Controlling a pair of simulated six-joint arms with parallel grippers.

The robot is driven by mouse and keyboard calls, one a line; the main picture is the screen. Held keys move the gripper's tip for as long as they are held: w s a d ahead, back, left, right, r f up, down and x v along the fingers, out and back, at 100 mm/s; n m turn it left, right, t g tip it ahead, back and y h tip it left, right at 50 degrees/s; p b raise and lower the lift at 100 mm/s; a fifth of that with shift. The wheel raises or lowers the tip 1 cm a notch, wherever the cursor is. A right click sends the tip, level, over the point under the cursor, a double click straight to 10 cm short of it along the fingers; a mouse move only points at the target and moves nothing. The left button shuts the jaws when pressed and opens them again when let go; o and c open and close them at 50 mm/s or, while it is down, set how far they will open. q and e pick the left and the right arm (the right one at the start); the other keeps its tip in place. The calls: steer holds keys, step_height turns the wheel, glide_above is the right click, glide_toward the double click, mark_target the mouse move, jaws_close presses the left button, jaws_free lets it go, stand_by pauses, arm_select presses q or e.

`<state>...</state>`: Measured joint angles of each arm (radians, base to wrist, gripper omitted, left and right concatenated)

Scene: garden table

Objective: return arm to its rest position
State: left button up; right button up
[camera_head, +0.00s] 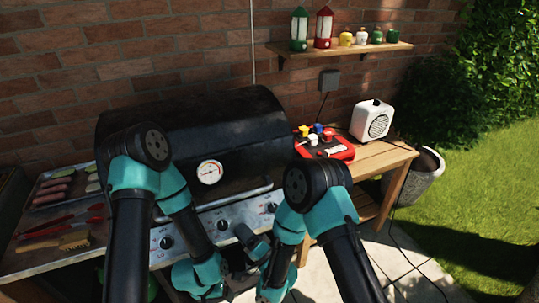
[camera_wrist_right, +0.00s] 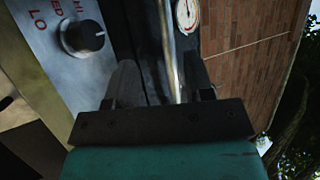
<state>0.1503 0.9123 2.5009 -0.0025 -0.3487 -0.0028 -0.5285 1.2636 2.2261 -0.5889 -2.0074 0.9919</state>
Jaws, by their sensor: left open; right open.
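My right gripper (camera_head: 246,236) is in front of the grill's control panel, near the knobs. In the right wrist view its two dark fingers (camera_wrist_right: 162,82) are apart, with nothing held. The silver lid handle (camera_wrist_right: 171,50) shows in line between them; I cannot tell how far off it is. My left gripper (camera_head: 238,284) is lower, near the bottom of the head view, dark and partly hidden among the arm links; it is open.
The black grill (camera_head: 200,125) stands closed with its gauge (camera_head: 210,172) and knobs (camera_head: 222,225). A left side shelf (camera_head: 35,262) holds food and tools. A wooden table (camera_head: 385,155) at right carries a red tray (camera_head: 343,153) and white radio (camera_head: 372,120). A planter (camera_head: 425,178) stands beyond.

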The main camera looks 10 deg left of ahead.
steer(key=w+d+f+n+g+h, duration=0.1)
steer(key=d+f+g+h, duration=0.1)
steer(key=d+f+h, duration=0.7)
steer(key=w+d+f+n+g+h, duration=0.1)
steer(key=w+d+f+h, duration=0.3)
steer(key=d, duration=1)
steer(key=s+d+f+g+h, duration=0.1)
steer(key=s+d+g, duration=0.3)
steer(key=s+d, duration=0.4)
steer(key=s+d+f+g+h, duration=0.1)
steer(key=s+d+f+g, duration=0.3)
steer(key=s+d, duration=0.4)
steer(key=shift+s+f+h, duration=0.35)
steer(key=shift+s+h, duration=0.05)
steer(key=shift+s, duration=0.8)
